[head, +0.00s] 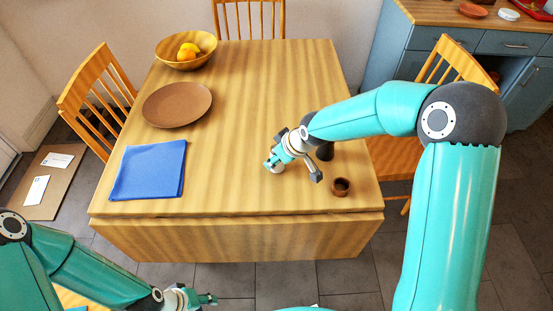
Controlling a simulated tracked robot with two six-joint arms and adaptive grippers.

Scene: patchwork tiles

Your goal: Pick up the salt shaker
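My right gripper (293,167) is over the right half of the wooden table (235,110), with its two fingers spread apart. A small pale shape (277,168) shows at its left finger; it may be the salt shaker, but it is too small and too covered to tell. A dark brown object (326,152) stands just behind the gripper, partly hidden by my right arm. My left gripper (198,298) is low at the bottom of the view, in front of the table and away from it. It is seen edge-on, so its opening is unclear.
A small brown cup (340,187) stands near the table's front right. A blue cloth (149,170), a brown plate (177,104) and a wooden bowl (172,50) with fruit are on the left half. The table's middle is clear. Chairs stand around it.

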